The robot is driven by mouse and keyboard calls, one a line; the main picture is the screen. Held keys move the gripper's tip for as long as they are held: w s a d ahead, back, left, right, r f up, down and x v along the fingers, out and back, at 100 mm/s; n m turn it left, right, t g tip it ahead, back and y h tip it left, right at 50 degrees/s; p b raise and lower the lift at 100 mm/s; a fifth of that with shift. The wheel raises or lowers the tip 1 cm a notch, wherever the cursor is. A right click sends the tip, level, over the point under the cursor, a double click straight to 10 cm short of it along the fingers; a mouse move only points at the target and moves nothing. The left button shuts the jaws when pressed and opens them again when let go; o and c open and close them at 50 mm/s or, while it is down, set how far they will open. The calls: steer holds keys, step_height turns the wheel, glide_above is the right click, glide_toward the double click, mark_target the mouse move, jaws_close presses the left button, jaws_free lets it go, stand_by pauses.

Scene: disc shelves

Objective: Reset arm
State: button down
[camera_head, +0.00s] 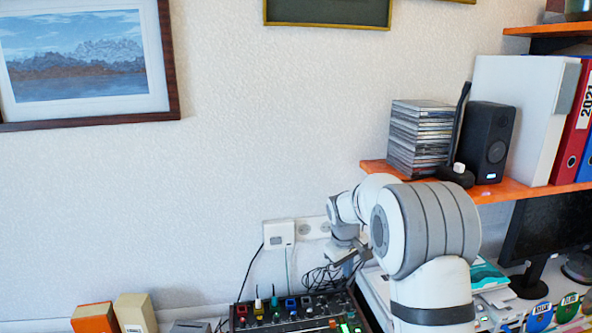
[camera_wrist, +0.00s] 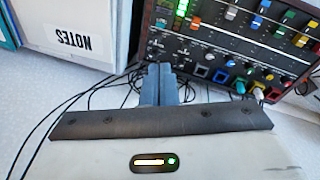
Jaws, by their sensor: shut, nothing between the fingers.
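My arm rises from the lower right of the head view and bends over to the left. My gripper (camera_head: 349,262) hangs at its end in front of the wall, above the back of the mixer-like control panel. In the wrist view my gripper (camera_wrist: 160,72) shows its two grey fingers close together, shut and empty. The control panel (camera_wrist: 205,48), with coloured knobs and lit buttons, lies just beyond the fingertips. It also shows at the bottom of the head view (camera_head: 290,318).
An orange shelf (camera_head: 500,193) at right holds a disc stack (camera_head: 421,138), a black speaker (camera_head: 487,142) and binders (camera_head: 574,125). Below are a monitor (camera_head: 550,228) and several coloured containers. A white NOTES box (camera_wrist: 80,35) and loose black cables lie near the fingers. The wall's middle is bare.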

steer(key=s+r+m, duration=0.2)
steer(key=s+r, duration=0.4)
steer(key=s, duration=0.3)
steer(key=s+d+r+m+t+y, duration=0.1)
steer(key=s+m, duration=0.3)
steer(key=s, duration=2.2)
steer(key=shift+s+r+y, duration=0.25)
steer(key=shift+r+y, duration=0.05)
steer(key=shift+d, duration=0.1)
